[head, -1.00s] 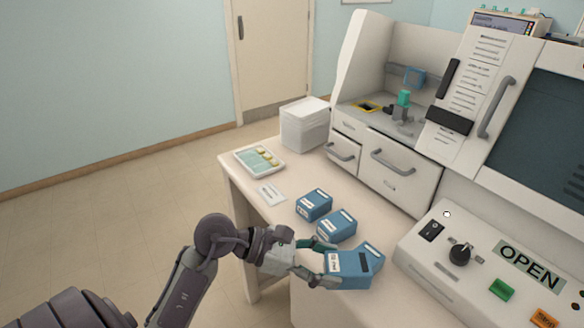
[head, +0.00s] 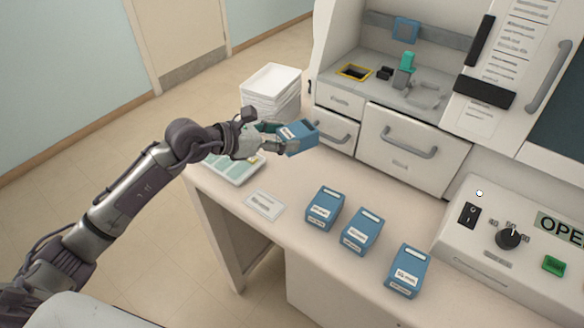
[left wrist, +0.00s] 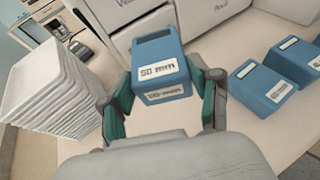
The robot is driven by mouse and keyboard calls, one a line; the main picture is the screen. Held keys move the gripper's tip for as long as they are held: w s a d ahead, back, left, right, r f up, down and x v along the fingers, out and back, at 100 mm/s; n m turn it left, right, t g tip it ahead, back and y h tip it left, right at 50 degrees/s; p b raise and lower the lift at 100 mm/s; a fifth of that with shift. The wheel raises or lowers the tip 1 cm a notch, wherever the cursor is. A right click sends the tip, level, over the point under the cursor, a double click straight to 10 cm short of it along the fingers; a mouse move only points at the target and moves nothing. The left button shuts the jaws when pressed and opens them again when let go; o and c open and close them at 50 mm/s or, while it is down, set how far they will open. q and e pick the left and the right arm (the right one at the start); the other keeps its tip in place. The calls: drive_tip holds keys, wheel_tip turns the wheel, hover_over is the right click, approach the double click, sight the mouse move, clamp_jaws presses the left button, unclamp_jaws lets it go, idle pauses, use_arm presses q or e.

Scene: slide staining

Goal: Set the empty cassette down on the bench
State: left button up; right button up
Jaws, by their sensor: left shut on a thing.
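My left gripper (head: 275,138) is shut on a blue cassette (head: 299,137) with a white label and a dark opening in its top. In the left wrist view, the held cassette (left wrist: 158,62) sits between the two green-padded fingers (left wrist: 163,98), label towards me. It is over the back left part of the bench (head: 300,268), in front of the drawers; the gap below it is hard to judge. Three more blue labelled cassettes stand on the bench in a slanting row: one nearer the left (head: 324,207), one in the middle (head: 361,232) and one at the right (head: 408,272). My right gripper is not in view.
A stack of white trays (head: 271,93) stands behind my left gripper. A slide tray (head: 241,173), partly under the gripper, and a white card (head: 264,205) lie near the left edge. A control panel (head: 480,246) bounds the right. Bare bench lies between drawers (head: 402,150) and cassettes.

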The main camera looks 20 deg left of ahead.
use_arm(q)
wheel_tip(320, 180, down, 5)
drive_tip(key=shift+s+d+r+p, duration=0.1)
drive_tip(key=shift+r+p, duration=0.1)
drive_tip(key=shift+p, duration=0.2)
wheel_tip(320, 180, down, 5)
drive_tip(key=shift+r, duration=0.2)
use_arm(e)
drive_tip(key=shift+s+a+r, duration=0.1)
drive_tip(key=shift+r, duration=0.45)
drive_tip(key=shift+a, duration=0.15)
use_arm(q)
drive_tip(key=shift+f, duration=0.2)
drive_tip(key=o, duration=1.2)
drive_tip(key=shift+c, duration=0.2)
drive_tip(key=shift+o, duration=0.8)
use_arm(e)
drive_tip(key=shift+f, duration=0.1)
